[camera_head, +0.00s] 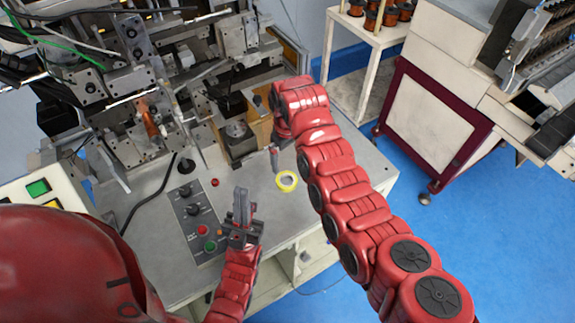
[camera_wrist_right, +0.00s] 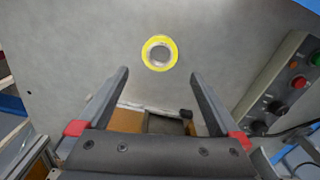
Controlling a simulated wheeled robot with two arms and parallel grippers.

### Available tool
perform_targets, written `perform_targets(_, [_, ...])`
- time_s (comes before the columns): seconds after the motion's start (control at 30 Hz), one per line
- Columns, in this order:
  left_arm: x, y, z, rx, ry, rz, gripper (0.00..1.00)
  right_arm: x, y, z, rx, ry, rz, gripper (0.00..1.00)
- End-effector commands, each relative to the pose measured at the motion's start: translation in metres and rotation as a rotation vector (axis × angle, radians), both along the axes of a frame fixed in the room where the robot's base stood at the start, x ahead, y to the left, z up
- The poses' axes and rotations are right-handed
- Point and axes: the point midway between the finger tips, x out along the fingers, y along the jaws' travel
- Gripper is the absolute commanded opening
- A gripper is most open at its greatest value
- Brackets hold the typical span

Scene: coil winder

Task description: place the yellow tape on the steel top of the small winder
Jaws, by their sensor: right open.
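The yellow tape (camera_head: 287,181) is a ring lying flat on the grey table top of the winding machine (camera_head: 330,190). In the right wrist view the tape (camera_wrist_right: 159,53) shows beyond the fingertips, about midway between them and touching neither. My right gripper (camera_head: 279,155) is open and empty, above the table just behind the tape; it also shows in the right wrist view (camera_wrist_right: 160,75). A small block with a grey metal top (camera_head: 237,130) and brown sides stands behind the tape. My left gripper (camera_head: 243,200) is upright over the table's front, left of the tape; its finger gap is unclear.
A control panel (camera_head: 195,215) with knobs and buttons lies left of my left gripper. Metal machine parts (camera_head: 150,105) crowd the back left. A rack with copper spools (camera_head: 375,15) stands at the back. Bare table surrounds the tape.

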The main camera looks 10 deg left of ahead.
Motion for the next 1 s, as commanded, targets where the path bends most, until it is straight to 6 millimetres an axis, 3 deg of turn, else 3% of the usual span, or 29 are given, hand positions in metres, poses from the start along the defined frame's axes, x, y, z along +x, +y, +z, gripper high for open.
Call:
perform_targets(0.1, [0.0,0.0,0.0,0.0,0.0,0.0,0.0,0.001,0.0,0.013,0.002,-0.003,-0.001,1.0])
perform_targets(0.27, [0.0,0.0,0.0,0.0,0.0,0.0,0.0,0.0,0.0,0.017,0.0,0.001,-0.001,1.0])
perform_targets(0.43, [0.0,0.0,0.0,0.0,0.0,0.0,0.0,0.002,0.0,0.015,0.007,-0.006,-0.004,1.0])
perform_targets(0.53, [0.0,0.0,0.0,0.0,0.0,0.0,0.0,0.016,0.003,0.003,0.053,-0.056,-0.032,1.0])
perform_targets(0.63, [0.0,0.0,-0.001,0.0,0.0,0.0,0.0,0.048,0.007,-0.018,0.157,-0.176,-0.096,1.0])
perform_targets(0.77, [0.0,0.0,0.0,0.0,0.0,0.0,0.0,0.106,0.0,-0.039,0.338,-0.421,-0.224,1.0])
perform_targets(0.9, [0.0,0.0,0.0,0.0,0.0,0.0,0.0,0.155,-0.031,-0.036,0.515,-0.719,-0.356,1.0])
perform_targets(1.0, [0.0,0.0,0.0,0.0,0.0,0.0,0.0,0.173,-0.066,-0.022,0.627,-0.939,-0.434,1.0])
